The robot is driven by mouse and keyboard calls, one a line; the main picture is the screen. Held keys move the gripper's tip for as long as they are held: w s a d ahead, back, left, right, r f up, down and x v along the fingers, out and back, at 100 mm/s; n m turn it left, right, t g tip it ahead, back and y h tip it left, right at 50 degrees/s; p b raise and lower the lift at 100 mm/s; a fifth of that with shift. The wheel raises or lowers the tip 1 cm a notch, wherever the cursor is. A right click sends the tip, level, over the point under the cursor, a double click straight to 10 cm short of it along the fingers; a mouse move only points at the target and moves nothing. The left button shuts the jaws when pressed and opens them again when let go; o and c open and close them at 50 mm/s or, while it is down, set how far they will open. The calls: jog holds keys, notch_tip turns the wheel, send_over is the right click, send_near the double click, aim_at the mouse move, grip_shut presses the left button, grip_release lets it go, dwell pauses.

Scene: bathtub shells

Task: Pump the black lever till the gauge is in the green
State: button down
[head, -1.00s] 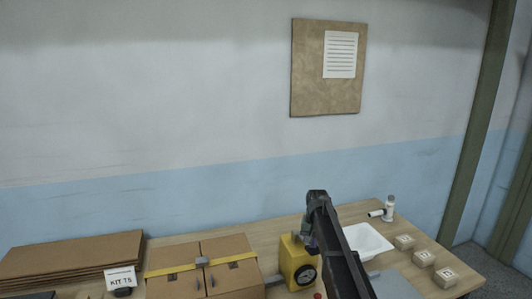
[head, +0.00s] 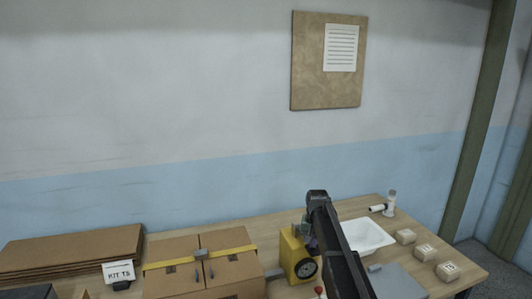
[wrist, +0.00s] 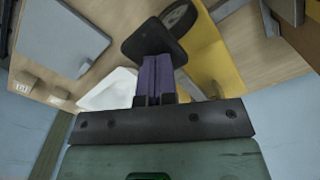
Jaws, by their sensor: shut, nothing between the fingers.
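The yellow pump body (head: 293,256) stands on the bench, with a round dark-rimmed gauge (head: 306,269) on its front. The gauge's needle and green zone are too small to read. In the wrist view the yellow body (wrist: 218,55) lies to the right, with part of the gauge's dark rim (wrist: 181,17) at the top. A black flat pad, seemingly the lever's end (wrist: 155,38), is right at my fingertips. My gripper (wrist: 156,75) has purple fingers, shut and empty. Whether they touch the pad I cannot tell. In the head view my arm hides most of the lever.
Strapped cardboard boxes (head: 205,272) stand left of the pump, with flat cardboard (head: 70,250) and a KIT T5 sign (head: 118,271) beyond. A white basin (head: 368,235), a grey panel (head: 398,284) and small blocks (head: 425,252) lie to the right. A red knob (head: 319,291) is in front.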

notch_tip(320, 180, up, 10)
jog(key=p, duration=0.9)
jog(key=shift+p, duration=0.35)
dwell(1.5)
